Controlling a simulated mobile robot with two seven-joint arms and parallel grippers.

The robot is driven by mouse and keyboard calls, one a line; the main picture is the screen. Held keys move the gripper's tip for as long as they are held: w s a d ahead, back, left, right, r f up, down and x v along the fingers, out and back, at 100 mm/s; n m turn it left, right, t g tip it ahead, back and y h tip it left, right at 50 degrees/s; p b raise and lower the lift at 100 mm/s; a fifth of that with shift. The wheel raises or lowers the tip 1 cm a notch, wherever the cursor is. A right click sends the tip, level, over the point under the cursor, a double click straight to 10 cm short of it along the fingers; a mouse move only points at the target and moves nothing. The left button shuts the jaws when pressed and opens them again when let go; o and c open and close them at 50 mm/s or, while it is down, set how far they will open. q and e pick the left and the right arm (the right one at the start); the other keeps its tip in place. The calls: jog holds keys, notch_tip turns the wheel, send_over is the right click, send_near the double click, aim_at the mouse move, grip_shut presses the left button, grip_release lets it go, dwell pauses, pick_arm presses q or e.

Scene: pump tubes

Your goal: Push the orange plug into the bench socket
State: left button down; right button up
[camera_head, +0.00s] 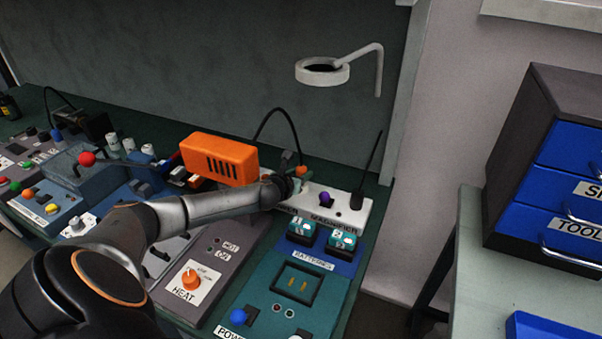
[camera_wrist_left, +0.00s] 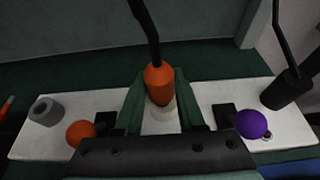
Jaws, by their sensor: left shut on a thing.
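The orange plug (camera_wrist_left: 158,84) stands upright with a black cable rising from its top. It also shows small in the head view (camera_head: 302,170). My left gripper (camera_wrist_left: 158,102) is shut on the plug, with one green finger on each side. In the head view the left gripper (camera_head: 292,183) is at the left end of the white bench strip (camera_head: 352,222). A pale round socket (camera_wrist_left: 160,114) shows directly below the plug between the fingers. I cannot tell how deep the plug sits in it. My right gripper is out of view.
On the strip, an orange ball knob (camera_wrist_left: 80,134) and grey ring (camera_wrist_left: 45,111) lie left of the gripper. A purple ball knob (camera_wrist_left: 252,124) and black plug (camera_wrist_left: 287,90) are right. An orange box (camera_head: 219,158) stands behind my arm; a ring magnifier (camera_head: 322,71) hangs above.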

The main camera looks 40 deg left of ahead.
pick_arm(q)
jog(key=shift+f+b, duration=0.5)
jog(key=shift+f, duration=0.35)
jog(key=shift+c, duration=2.2)
grip_release()
jog(key=v, duration=1.2)
jog(key=shift+s+p, duration=0.3)
jog(key=shift+p, duration=0.1)
